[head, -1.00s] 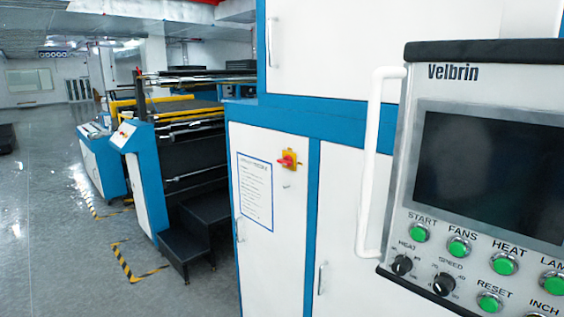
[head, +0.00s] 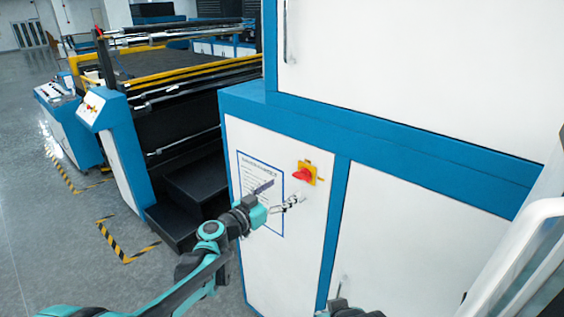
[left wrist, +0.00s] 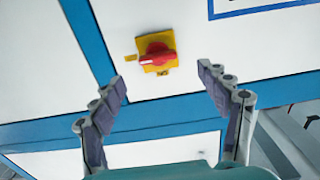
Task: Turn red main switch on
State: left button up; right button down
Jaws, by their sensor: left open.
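The red main switch (head: 303,174) is a red knob on a yellow plate on the white cabinet door. In the left wrist view the red switch (left wrist: 156,54) lies beyond the fingertips, roughly between them, with its knob lying roughly across the picture. My left gripper (head: 284,194) is open and empty, below and left of the switch in the head view and apart from it. Its two spread fingers (left wrist: 163,76) show in the left wrist view. A dark part of what looks like my right arm shows at the bottom edge; its fingers cannot be made out.
A blue-framed notice sheet (head: 262,195) is on the door left of the switch, partly behind my left gripper. Black steps (head: 195,195) and a machine with yellow rails (head: 170,62) stand to the left. A white handrail (head: 515,260) is at the lower right.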

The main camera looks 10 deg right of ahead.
aim_at(299, 178)
pick_arm(q)
jog(key=x, duration=0.7)
jog(key=shift+d+r, duration=0.1)
jog(key=shift+d, duration=0.35)
jog(key=c, duration=1.2)
